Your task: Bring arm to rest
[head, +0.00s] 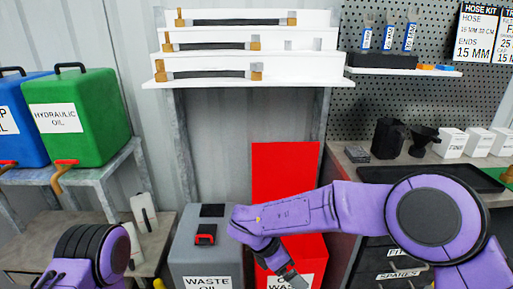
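My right arm (330,208), purple with a large round dark-capped joint, reaches in from the right edge across the lower middle of the head view. Its gripper (290,276) hangs down at the wrist in front of the red bin. The gripper is small and partly cut off by the view's bottom, so I cannot tell whether it is open or shut, and no held object is clear. My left arm (90,255) shows only as a purple joint at the bottom left; its gripper is out of view.
Behind the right gripper stand a grey waste-oil bin (208,255) and a red bin (285,165) with its lid raised. Green (80,115) and blue (20,120) oil containers are on the left. A hose rack (250,60) hangs above; a drawer bench (375,215) stands right.

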